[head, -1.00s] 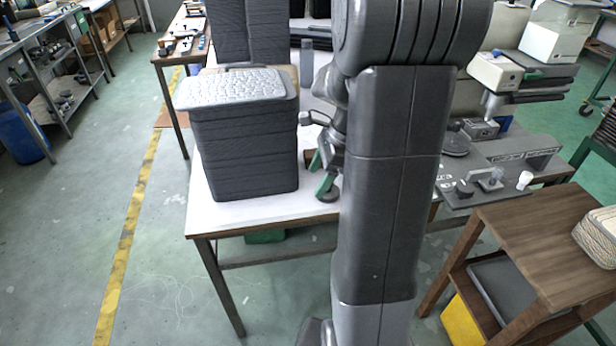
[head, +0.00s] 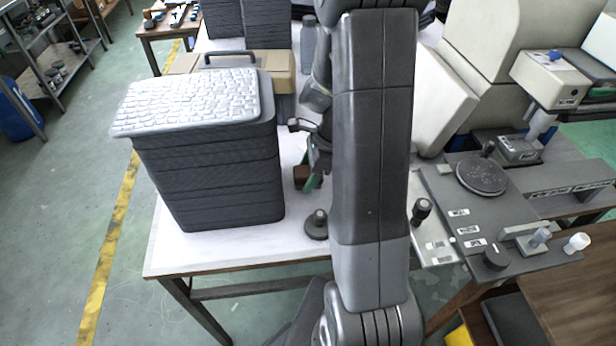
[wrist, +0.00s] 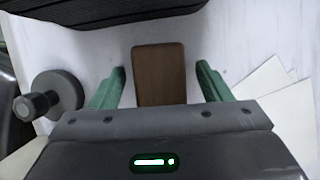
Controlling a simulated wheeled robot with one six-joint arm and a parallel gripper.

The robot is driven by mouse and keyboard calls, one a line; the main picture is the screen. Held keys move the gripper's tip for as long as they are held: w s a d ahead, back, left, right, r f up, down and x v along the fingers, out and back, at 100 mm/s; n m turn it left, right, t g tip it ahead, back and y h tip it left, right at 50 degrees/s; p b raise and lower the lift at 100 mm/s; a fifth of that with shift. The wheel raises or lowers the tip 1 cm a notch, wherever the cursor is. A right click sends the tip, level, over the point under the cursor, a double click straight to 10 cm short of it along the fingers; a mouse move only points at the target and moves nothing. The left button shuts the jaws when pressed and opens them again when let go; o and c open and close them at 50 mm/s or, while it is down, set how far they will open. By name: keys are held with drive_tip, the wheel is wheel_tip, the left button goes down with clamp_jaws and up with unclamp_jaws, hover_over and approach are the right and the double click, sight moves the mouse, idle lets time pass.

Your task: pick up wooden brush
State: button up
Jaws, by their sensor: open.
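The wooden brush shows in the wrist view as a plain brown block (wrist: 160,75) on the white table top, between my two green fingers. In the head view a small part of the brown block (head: 301,174) shows left of my gripper. My gripper (wrist: 161,72) is open, with one finger on each side of the block and a gap on both sides. In the head view my gripper (head: 314,180) is partly hidden by my arm. I cannot tell the height of the fingertips above the table. The near end of the block is hidden by my gripper body.
A dark round knobbed weight (wrist: 55,95) stands left of my gripper; it also shows in the head view (head: 316,227). A tall stack of black trays (head: 215,180) stands on the left. White sheets (wrist: 285,105) lie at right. Grey equipment (head: 480,215) fills the right side.

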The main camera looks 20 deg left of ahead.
sight(308, 171)
drive_tip(key=c, duration=1.1)
wheel_tip(308, 171, up, 10)
drive_tip(key=shift+p, duration=0.55)
drive_tip(key=shift+o, duration=1.1)
drive_tip(key=shift+w, duration=0.1)
drive_tip(key=shift+c, duration=0.4)
